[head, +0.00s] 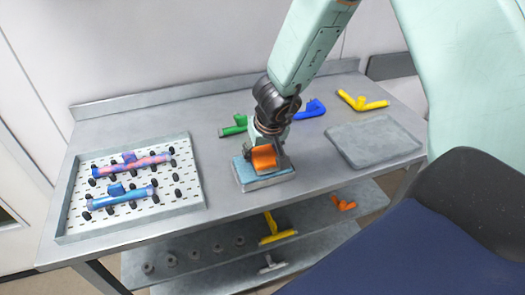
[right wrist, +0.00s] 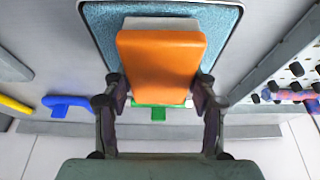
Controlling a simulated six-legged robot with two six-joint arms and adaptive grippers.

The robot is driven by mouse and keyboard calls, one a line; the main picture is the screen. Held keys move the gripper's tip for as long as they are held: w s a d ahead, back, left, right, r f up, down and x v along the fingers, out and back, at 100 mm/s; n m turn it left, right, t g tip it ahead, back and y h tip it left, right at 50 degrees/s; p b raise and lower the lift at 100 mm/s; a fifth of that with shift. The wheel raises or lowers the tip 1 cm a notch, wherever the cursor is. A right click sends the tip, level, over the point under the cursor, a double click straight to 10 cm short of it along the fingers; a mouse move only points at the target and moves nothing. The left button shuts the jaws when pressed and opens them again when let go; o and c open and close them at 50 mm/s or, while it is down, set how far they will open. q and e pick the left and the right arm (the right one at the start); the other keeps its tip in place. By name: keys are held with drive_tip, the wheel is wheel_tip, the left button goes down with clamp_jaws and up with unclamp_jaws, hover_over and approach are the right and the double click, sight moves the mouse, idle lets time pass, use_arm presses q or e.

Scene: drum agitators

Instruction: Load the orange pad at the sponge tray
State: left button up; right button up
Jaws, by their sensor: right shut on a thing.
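My right gripper (head: 268,157) is shut on the orange pad (head: 264,160) at the sponge tray (head: 265,184). The tray is a small grey box with a light blue sponge (head: 244,172) in it, near the table's front edge. In the right wrist view the pad (right wrist: 162,55) sits between the two fingers (right wrist: 160,88), in front of the blue sponge (right wrist: 222,22). A pale part shows at the pad's far edge. The pad is over the sponge; whether it touches cannot be told. My left gripper is not in view.
A perforated tray (head: 190,205) with black pegs holds two multicoloured tubular pieces at the left. Green (head: 234,127), blue (head: 312,110) and yellow (head: 362,101) pieces lie behind. An empty grey tray (head: 375,140) is at the right. A lower shelf holds yellow (head: 275,232) and orange (head: 343,204) pieces.

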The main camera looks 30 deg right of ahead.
drive_tip(key=shift+a+r, duration=0.1)
drive_tip(key=shift+d, duration=0.2)
drive_tip(key=shift+a, duration=0.2)
drive_tip(key=shift+d+f, duration=0.15)
drive_tip(key=shift+f, duration=0.15)
drive_tip(key=shift+f+b, duration=0.25)
drive_tip(key=shift+b, duration=0.15)
idle(0.3)
drive_tip(key=shift+s+f, duration=0.1)
drive_tip(key=shift+s, duration=0.05)
idle(1.3)
drive_tip(key=shift+p, duration=0.3)
